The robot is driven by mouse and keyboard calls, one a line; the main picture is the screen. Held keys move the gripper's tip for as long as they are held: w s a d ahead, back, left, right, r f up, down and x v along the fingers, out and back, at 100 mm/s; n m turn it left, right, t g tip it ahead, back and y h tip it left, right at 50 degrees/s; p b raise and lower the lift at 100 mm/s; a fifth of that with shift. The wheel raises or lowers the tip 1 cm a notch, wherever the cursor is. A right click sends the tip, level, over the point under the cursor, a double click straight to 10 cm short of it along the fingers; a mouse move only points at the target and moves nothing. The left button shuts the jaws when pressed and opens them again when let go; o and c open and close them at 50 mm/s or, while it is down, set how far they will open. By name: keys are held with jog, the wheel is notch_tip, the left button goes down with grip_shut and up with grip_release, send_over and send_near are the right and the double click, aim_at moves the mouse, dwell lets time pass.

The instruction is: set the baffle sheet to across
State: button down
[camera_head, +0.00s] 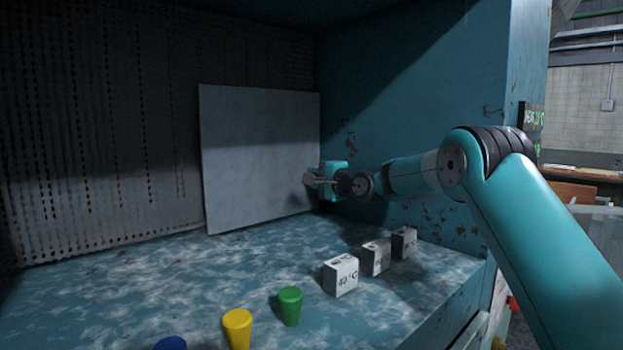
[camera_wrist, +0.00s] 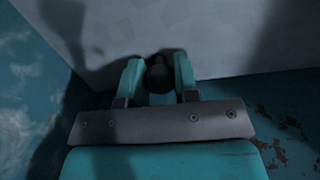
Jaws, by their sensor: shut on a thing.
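The baffle sheet (camera_head: 255,150) is a flat pale grey panel standing upright on the blue floor of the box, in front of the perforated back wall. In the wrist view the sheet (camera_wrist: 240,35) fills the upper part. My gripper (camera_head: 312,181) is at the sheet's right edge, a little below mid-height. In the wrist view its two teal fingers (camera_wrist: 158,78) are closed on either side of a dark round knob (camera_wrist: 159,70) at the sheet's face. The grip hides part of the knob and how it joins the sheet.
White label blocks (camera_head: 340,275), (camera_head: 376,257) and (camera_head: 404,242) stand on the floor at the front right. A green peg (camera_head: 290,306), a yellow peg (camera_head: 238,328) and a blue peg (camera_head: 171,343) stand before them. A teal side wall (camera_head: 430,110) rises at the right. The middle floor is clear.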

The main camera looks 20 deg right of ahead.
jog(key=c, duration=0.8)
grip_release()
jog(key=shift+c, duration=0.2)
jog(key=shift+s, duration=0.1)
jog(key=b+v, duration=0.8)
jog(key=v, duration=0.9)
jog(key=shift+s, duration=0.1)
